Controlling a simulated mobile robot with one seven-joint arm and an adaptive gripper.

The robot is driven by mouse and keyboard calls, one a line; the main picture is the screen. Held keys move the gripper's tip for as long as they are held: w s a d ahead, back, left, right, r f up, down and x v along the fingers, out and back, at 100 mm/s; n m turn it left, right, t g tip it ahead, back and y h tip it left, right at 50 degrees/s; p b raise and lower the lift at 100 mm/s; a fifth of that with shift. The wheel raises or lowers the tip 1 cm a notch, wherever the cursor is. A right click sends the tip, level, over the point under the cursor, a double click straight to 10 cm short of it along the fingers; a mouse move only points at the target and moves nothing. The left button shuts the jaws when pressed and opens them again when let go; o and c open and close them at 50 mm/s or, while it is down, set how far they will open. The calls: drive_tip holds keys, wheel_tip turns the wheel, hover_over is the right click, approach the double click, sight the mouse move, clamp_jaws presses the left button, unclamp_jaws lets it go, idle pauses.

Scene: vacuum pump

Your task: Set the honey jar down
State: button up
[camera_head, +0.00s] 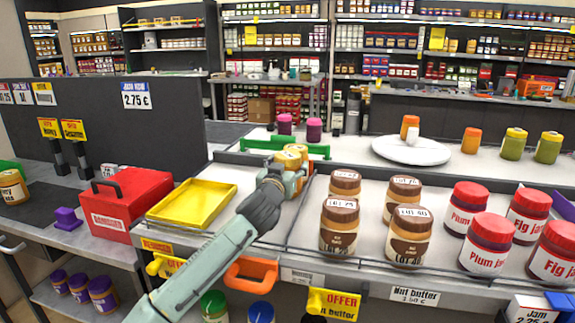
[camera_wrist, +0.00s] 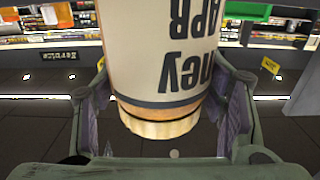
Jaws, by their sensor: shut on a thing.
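The honey jar (camera_wrist: 160,60) fills the upper middle of the wrist view, between the two fingers of my gripper (camera_wrist: 160,100). Its pale label reads upside down there, and its golden end points down in the picture. In the head view my gripper (camera_head: 284,176) is over the counter section behind the yellow tray's right side, shut on the jar. Two yellow-orange lids (camera_head: 296,150) show close together at the gripper; the fingers partly hide what is below them. I cannot tell whether the held jar touches the counter.
Brown nut butter jars (camera_head: 339,225) stand just right, beyond a low divider. Red-lidded jam jars (camera_head: 485,243) are farther right. A green rack (camera_head: 262,143) lies behind the gripper. A yellow tray (camera_head: 190,204) and red toolbox (camera_head: 122,205) are left. Bare counter shows around the gripper.

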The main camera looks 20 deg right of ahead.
drive_tip(key=shift+f, duration=0.35)
drive_tip(key=shift+f, duration=0.1)
